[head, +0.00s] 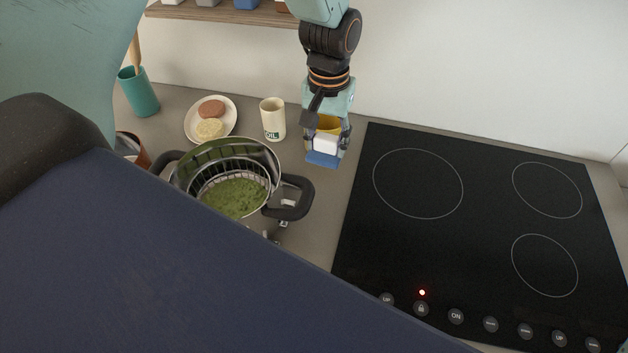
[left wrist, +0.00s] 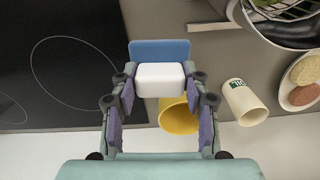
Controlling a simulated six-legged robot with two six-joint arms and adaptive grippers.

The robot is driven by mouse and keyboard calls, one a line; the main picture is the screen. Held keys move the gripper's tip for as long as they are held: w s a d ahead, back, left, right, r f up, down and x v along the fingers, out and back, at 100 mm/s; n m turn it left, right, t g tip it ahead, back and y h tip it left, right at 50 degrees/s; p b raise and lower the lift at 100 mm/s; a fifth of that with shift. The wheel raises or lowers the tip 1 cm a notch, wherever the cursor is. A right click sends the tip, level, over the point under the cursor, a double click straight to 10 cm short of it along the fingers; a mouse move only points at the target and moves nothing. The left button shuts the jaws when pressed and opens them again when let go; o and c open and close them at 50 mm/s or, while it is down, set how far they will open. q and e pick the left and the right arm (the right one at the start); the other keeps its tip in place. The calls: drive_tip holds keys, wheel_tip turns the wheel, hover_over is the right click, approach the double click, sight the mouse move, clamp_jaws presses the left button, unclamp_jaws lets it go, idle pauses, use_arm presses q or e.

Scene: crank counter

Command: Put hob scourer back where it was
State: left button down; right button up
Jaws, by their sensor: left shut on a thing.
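The hob scourer (head: 324,150) has a white body and a flat blue pad below it. My left gripper (head: 326,140) is shut on its white body and holds it, pad down, over the counter strip left of the hob. In the left wrist view the scourer (left wrist: 160,77) sits between both fingers, with the blue pad at its far side. Whether the pad touches the counter I cannot tell. The black hob (head: 470,220) is to the right, with a small red light lit at its front. My right gripper is not in view.
A yellow cup (left wrist: 179,117) stands close behind the scourer. A cream OIL cup (head: 273,119), a plate (head: 190,125) with two round pieces and a pot (head: 292,197) with a basket and green contents are to the left. A shelf (head: 230,14) hangs above.

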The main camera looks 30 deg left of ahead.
use_arm(q)
drive_tip(key=shift+a+f+n, duration=0.2)
drive_tip(key=shift+a+n, duration=0.2)
drive_tip(key=shift+a, duration=0.2)
drive_tip(key=shift+f, duration=0.3)
drive_tip(key=f, duration=0.2)
drive_tip(key=d+f, duration=0.1)
drive_tip(key=f, duration=0.2)
drive_tip(key=shift+d, duration=0.2)
drive_tip(key=f, duration=0.2)
drive_tip(key=a+f, duration=0.1)
drive_tip(key=f, duration=0.1)
drive_tip(key=shift+f, duration=0.15)
drive_tip(key=shift+d, duration=0.35)
drive_tip(key=shift+a+f, duration=0.1)
drive_tip(key=shift+a, duration=0.05)
drive_tip(key=c, duration=0.9)
unclamp_jaws()
drive_tip(key=shift+a, duration=0.15)
drive_tip(key=shift+c, duration=0.2)
drive_tip(key=shift+o, duration=1.4)
drive_tip(key=shift+d, duration=0.2)
